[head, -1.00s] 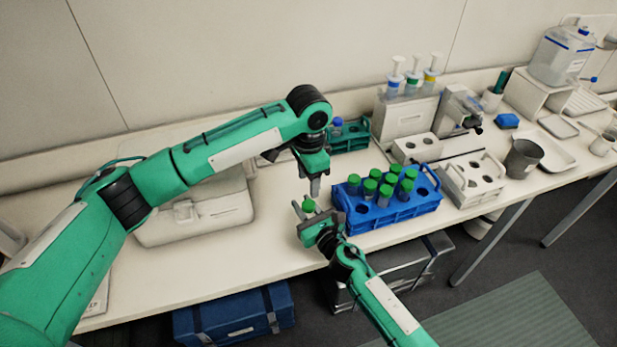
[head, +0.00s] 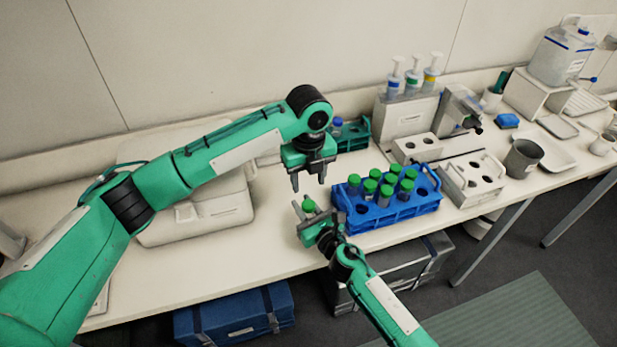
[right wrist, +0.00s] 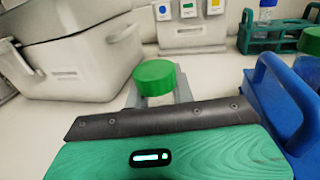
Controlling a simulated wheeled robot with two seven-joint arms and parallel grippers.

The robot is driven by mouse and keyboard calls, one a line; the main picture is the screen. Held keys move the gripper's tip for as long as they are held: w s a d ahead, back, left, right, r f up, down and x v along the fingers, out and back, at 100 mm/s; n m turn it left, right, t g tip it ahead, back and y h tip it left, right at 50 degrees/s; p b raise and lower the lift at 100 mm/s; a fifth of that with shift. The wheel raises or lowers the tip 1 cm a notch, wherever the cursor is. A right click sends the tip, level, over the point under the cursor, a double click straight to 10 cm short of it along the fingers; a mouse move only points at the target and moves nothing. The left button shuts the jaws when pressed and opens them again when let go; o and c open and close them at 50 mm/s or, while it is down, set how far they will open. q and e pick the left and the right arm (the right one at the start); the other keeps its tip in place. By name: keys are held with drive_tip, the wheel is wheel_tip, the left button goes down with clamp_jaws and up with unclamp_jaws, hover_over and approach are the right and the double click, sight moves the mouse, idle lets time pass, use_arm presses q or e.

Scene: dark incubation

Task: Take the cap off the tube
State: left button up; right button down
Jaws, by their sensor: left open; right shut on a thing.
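A tube with a green cap (head: 309,206) is held in my right gripper (head: 306,214), which is shut on it just left of the blue rack. In the right wrist view the green cap (right wrist: 155,77) sits on top of the tube, between the fingers; most of the tube body is hidden behind the gripper. My left gripper (head: 308,181) is open and empty, fingers pointing down, above and slightly behind the capped tube, apart from it.
A blue rack (head: 395,220) with several green-capped tubes stands close to the right of the held tube. A green rack (head: 355,135) is behind. A white case (head: 205,215) stands to the left. The table front between case and rack is clear.

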sight(308, 204)
use_arm(q)
drive_tip(key=m, duration=0.5)
drive_tip(key=shift+f, duration=0.15)
wheel_tip(308, 204, down, 8)
drive_tip(key=shift+r, duration=0.15)
drive_tip(key=c, duration=1)
drive_tip(key=shift+c, duration=0.2)
